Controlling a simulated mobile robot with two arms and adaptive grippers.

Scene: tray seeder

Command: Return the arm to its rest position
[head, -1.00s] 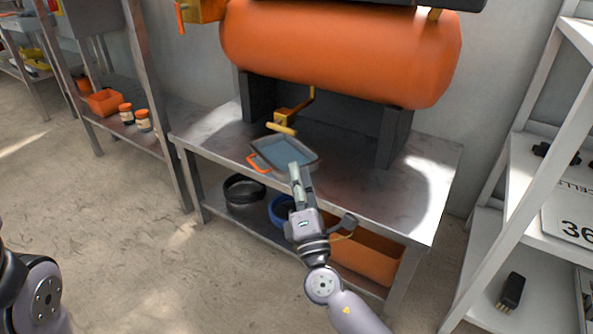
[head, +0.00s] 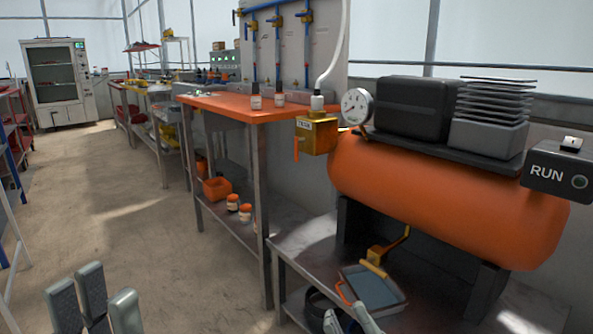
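My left gripper (head: 93,300) is at the bottom left, over the floor, with its fingers spread and nothing between them. My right gripper (head: 349,319) is at the bottom edge, with only its fingertips in view. Its two fingertips are apart, in front of the near edge of a shallow grey tray (head: 398,299). I cannot tell whether they touch the tray. The tray has an orange handle and blue-grey inside. It is below the yellow drain valve (head: 375,262) under the orange compressor tank (head: 440,195). Most of both arms is out of view.
The tank stands on dark supports on a metal table (head: 300,236). An orange-topped bench (head: 225,103) is behind it, with an orange bin (head: 216,189) and jars on its lower shelf. The floor (head: 120,215) at left is open.

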